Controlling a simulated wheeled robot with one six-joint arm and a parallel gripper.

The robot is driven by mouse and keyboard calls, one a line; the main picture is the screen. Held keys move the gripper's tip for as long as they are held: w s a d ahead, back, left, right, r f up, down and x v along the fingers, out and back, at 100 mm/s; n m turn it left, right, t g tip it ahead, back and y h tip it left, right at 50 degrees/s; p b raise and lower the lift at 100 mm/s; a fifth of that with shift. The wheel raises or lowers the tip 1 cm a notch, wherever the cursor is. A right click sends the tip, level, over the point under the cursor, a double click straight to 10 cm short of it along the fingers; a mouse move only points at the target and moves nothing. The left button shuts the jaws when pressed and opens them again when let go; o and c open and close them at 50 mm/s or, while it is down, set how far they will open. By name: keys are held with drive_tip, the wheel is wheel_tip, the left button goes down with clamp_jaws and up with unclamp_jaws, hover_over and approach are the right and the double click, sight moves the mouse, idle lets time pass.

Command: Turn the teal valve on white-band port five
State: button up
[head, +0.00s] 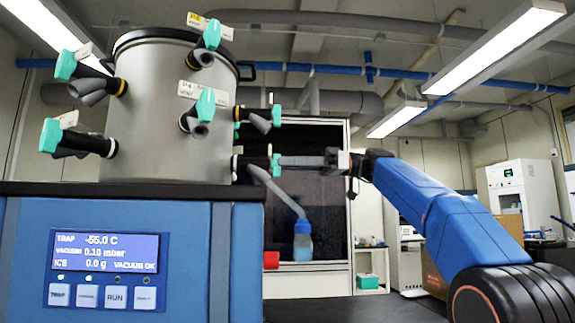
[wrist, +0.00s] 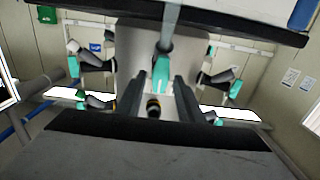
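The steel drum (head: 150,120) carries several black ports with teal valves. My gripper (head: 281,161) points left at a teal valve (head: 275,166) on a lower port at the drum's right side. In the wrist view this valve (wrist: 160,72) sits between the tips of my gripper (wrist: 162,82), with the fingers apart on either side. I cannot tell whether they touch it. A grey tube (head: 276,193) runs from near this port to a blue flask (head: 303,243). The port's band and number are not readable.
Another teal valve (head: 276,115) is just above my gripper. More valves (head: 205,104) are on the drum's front. The dryer's blue cabinet (head: 232,260) has a lit display (head: 104,253) reading VACUUM OK. A dark glass-fronted enclosure (head: 315,150) stands behind.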

drive_tip(key=shift+a, duration=0.3)
clamp_jaws()
drive_tip(key=m, duration=0.5)
drive_tip(key=shift+w+m, duration=0.1)
drive_tip(key=shift+m, duration=0.3)
drive_tip(key=m, duration=0.5)
drive_tip(key=shift+m, duration=0.4)
drive_tip(key=shift+f+m, duration=0.1)
drive_tip(key=shift+m, duration=0.2)
